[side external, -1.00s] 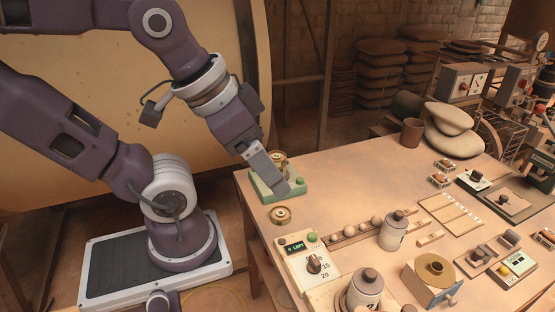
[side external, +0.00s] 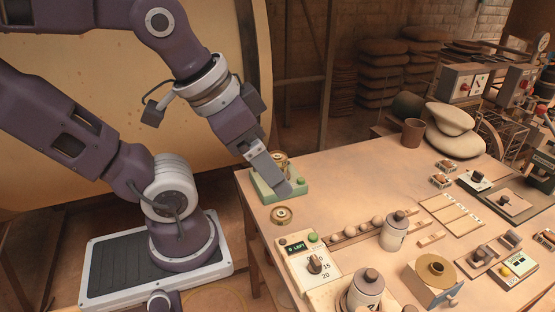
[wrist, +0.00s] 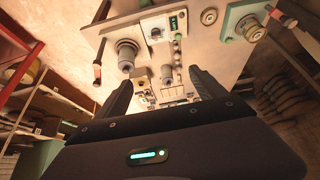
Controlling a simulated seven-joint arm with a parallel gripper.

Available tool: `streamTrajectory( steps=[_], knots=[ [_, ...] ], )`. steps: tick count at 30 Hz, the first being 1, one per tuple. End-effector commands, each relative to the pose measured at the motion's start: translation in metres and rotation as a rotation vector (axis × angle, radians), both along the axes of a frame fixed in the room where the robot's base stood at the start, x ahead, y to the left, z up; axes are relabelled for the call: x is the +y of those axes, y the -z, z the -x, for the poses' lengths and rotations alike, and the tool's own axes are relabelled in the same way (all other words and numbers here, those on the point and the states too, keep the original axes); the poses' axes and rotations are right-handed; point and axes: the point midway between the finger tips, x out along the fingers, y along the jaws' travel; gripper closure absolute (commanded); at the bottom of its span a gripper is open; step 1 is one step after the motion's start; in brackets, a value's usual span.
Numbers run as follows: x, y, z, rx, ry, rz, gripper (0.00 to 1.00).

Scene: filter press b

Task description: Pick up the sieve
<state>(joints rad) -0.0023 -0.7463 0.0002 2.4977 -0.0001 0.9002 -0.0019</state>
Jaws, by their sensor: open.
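Two small round brass pieces could be the sieve; I cannot tell which. One brass piece (side external: 281,215) lies alone on the tabletop near its left edge, and it also shows in the wrist view (wrist: 209,16). The other brass piece (side external: 281,159) sits on a green base (side external: 266,190) with a green button, partly hidden behind my gripper in the side view; it shows in the wrist view (wrist: 250,29). My gripper (side external: 277,182) appears in front of the green base in the side view. In the wrist view its fingers (wrist: 160,82) are apart with nothing held between them.
The table (side external: 335,190) holds a dial box (side external: 308,266), lidded jars (side external: 393,232), a row of small round pieces (side external: 362,228) and a wooden box with a round top (side external: 433,275). A brown cup (side external: 412,132) stands at the back.

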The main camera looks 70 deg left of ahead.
Motion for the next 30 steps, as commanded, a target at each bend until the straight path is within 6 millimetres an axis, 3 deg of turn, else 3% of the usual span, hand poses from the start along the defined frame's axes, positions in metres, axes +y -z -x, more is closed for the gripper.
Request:
streamTrajectory(
  steps=[2, 4, 8, 9, 12, 15, 18, 22, 30],
  knots=[
    [0.006, -0.004, -0.013, 0.023, -0.059, 0.016, 0.19],
    [0.022, -0.009, -0.041, 0.071, -0.185, 0.050, 0.19],
    [0.092, -0.001, -0.115, 0.181, -0.551, 0.149, 0.19],
    [0.121, 0.009, -0.134, 0.213, -0.670, 0.179, 0.19],
    [0.201, 0.048, -0.164, 0.285, -0.955, 0.249, 0.19],
    [0.272, 0.096, -0.169, 0.344, -1.194, 0.306, 0.19],
    [0.319, 0.134, -0.161, 0.380, -1.350, 0.340, 0.19],
    [0.341, 0.156, -0.154, 0.398, -1.429, 0.359, 0.19],
    [0.345, 0.197, -0.156, 0.402, -1.432, 0.361, 0.19]
  ],
)
